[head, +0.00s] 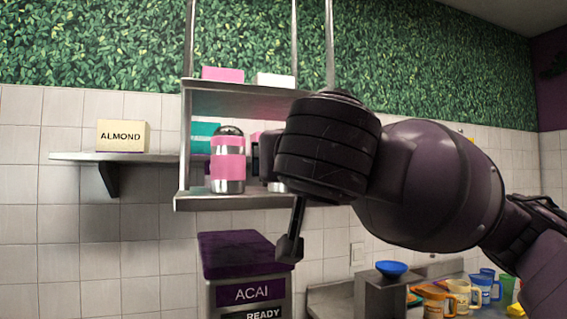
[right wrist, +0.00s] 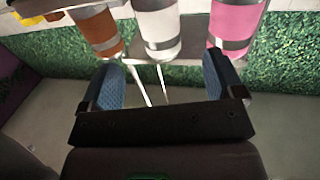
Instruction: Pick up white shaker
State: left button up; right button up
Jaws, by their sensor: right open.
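The white shaker (right wrist: 160,30) shows in the right wrist view, which looks upside down. It stands between an orange-brown shaker (right wrist: 97,32) and a pink shaker (right wrist: 236,28). My right gripper (right wrist: 163,66) is open and empty, its blue-padded fingers spread to either side of the white shaker's line and apart from it. In the head view the pink shaker (head: 228,170) stands on the lower metal shelf, left of my right arm. My right wrist hides most of the white shaker there. My left gripper is in neither view.
The metal shelf (head: 225,203) has an upper board with a pink box (head: 222,74) and a white box (head: 275,79). An almond box (head: 123,135) sits on a wall shelf at left. Below are the acai bin (head: 245,255), a blue bowl (head: 391,268) and several mugs (head: 460,292).

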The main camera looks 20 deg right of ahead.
aim_at(287, 194)
jog(key=w, duration=0.3)
jog(key=w+d+p, duration=0.1)
jog(key=w, duration=0.1)
jog(key=shift+w, duration=0.2)
jog(key=w+p, duration=0.1)
jog(key=w, duration=0.1)
jog(key=w+d+p, duration=0.1)
jog(key=w, duration=0.1)
jog(key=shift+r, duration=0.15)
jog(key=shift+w, duration=0.7)
jog(key=c, duration=1.1)
jog(key=shift+o, duration=0.2)
